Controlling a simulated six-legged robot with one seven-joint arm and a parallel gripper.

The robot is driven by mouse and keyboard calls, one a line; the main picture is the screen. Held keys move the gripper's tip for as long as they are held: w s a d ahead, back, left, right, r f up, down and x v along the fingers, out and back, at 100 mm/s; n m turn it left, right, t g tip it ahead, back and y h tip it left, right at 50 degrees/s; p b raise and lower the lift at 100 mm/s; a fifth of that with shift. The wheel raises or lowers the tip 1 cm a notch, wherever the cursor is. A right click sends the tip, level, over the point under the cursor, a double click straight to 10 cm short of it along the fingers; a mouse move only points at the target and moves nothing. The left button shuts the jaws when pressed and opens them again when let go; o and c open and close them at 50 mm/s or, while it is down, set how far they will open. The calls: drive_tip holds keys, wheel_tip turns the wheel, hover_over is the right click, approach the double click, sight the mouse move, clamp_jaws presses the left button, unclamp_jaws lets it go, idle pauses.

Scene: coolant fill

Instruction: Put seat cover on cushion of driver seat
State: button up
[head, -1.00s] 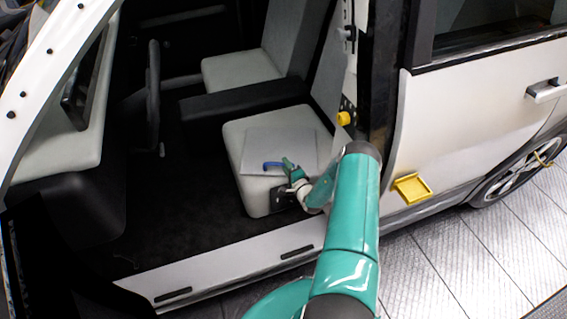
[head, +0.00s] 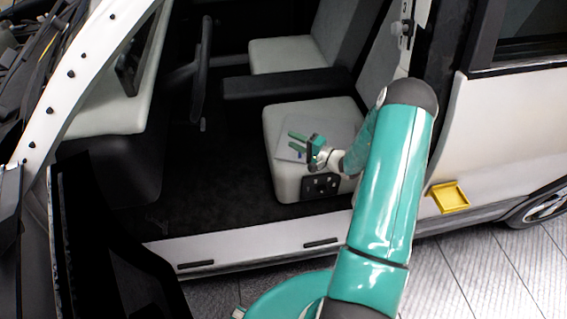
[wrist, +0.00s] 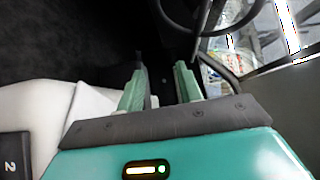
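The driver seat cushion (head: 284,184) is white and sits inside the open door in the head view. A thin pale grey sheet, which looks like the seat cover (head: 343,128), lies flat on top of it. My arm hides part of both. My gripper (head: 297,144) is over the front of the cover with its two green fingers apart and nothing seen between them. I cannot tell whether it touches the cover. In the wrist view the open fingers (wrist: 161,88) point past the cushion (wrist: 35,112), and a pale flap lies beside the left finger.
The steering wheel (head: 203,68) and dashboard are to the left of the seat. A black console (head: 288,83) stands behind it. The door sill (head: 260,248) runs in front. A yellow tray (head: 450,197) sticks out from the car side at right.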

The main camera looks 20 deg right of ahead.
drive_tip(key=s+a+r+n+g+y, duration=0.1)
drive_tip(key=s+a+r+n+g, duration=0.4)
drive_tip(key=a+r, duration=0.45)
drive_tip(key=s+a+r+n+g+y, duration=0.1)
drive_tip(key=s+a+r+n+g, duration=0.4)
drive_tip(key=a+r, duration=0.45)
drive_tip(key=s+r+n+h, duration=0.1)
drive_tip(key=s+r+h, duration=0.4)
drive_tip(key=s, duration=0.5)
drive_tip(key=s+r+n+h, duration=0.1)
drive_tip(key=s+r+h, duration=0.4)
drive_tip(key=s, duration=0.5)
wheel_tip(320, 180, up, 2)
drive_tip(key=shift+a+r+h, duration=0.1)
drive_tip(key=shift+a+h, duration=0.2)
drive_tip(key=shift+h, duration=0.1)
